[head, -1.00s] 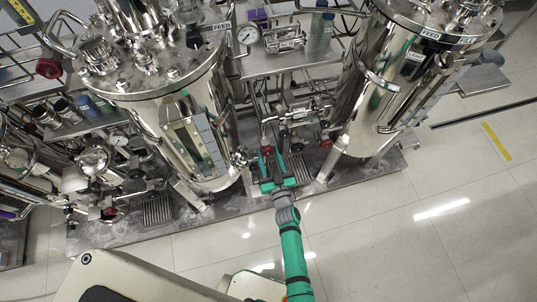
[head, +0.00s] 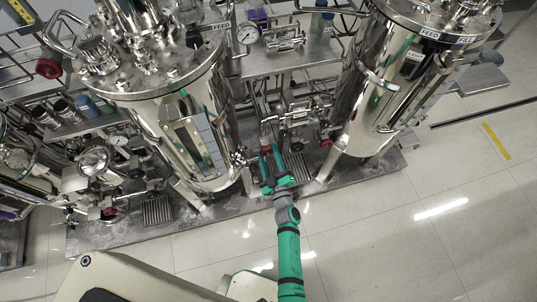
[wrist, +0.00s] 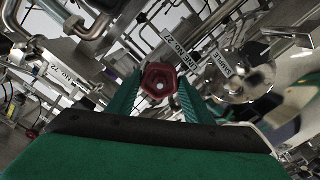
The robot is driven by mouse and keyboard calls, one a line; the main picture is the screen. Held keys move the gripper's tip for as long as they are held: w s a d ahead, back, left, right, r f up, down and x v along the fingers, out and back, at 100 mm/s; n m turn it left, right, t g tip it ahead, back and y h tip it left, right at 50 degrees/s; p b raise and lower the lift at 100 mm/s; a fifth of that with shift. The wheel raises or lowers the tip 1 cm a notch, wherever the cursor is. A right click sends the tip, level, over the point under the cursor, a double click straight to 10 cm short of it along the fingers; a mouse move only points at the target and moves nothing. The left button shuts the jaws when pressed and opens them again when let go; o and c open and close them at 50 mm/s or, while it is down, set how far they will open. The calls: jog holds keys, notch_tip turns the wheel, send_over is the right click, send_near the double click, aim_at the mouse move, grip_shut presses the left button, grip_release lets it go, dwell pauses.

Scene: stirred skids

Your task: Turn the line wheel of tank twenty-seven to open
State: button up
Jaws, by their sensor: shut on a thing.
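The line wheel is a small red polygonal handwheel (wrist: 160,82) with a pale hub, in the middle of the wrist view. A tag above it reads LINE No. 27 (wrist: 187,42). My gripper (wrist: 158,90) is shut on this wheel, one green finger on each side. In the head view my gripper (head: 270,153) is low between two steel tanks, and a bit of the red wheel (head: 265,149) shows at its fingertips. The fingers hide part of the wheel there. Another tag, No. 27 (wrist: 62,75), is at left in the wrist view.
The left tank (head: 190,125) and right tank (head: 370,100) stand close on either side. A SAMPLE tag (wrist: 222,62) hangs beside a round steel fitting (wrist: 245,75). Another red knob (head: 326,143) is right of my gripper. The tiled floor (head: 400,240) in front is clear.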

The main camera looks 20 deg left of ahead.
jog(key=n, duration=0.4)
jog(key=shift+w+d+f, duration=0.1)
jog(key=shift+d+n, duration=0.2)
jog(key=shift+n, duration=0.7)
jog(key=shift+a+n, duration=0.1)
jog(key=shift+n, duration=0.8)
jog(key=shift+a, duration=0.1)
jog(key=o, duration=1)
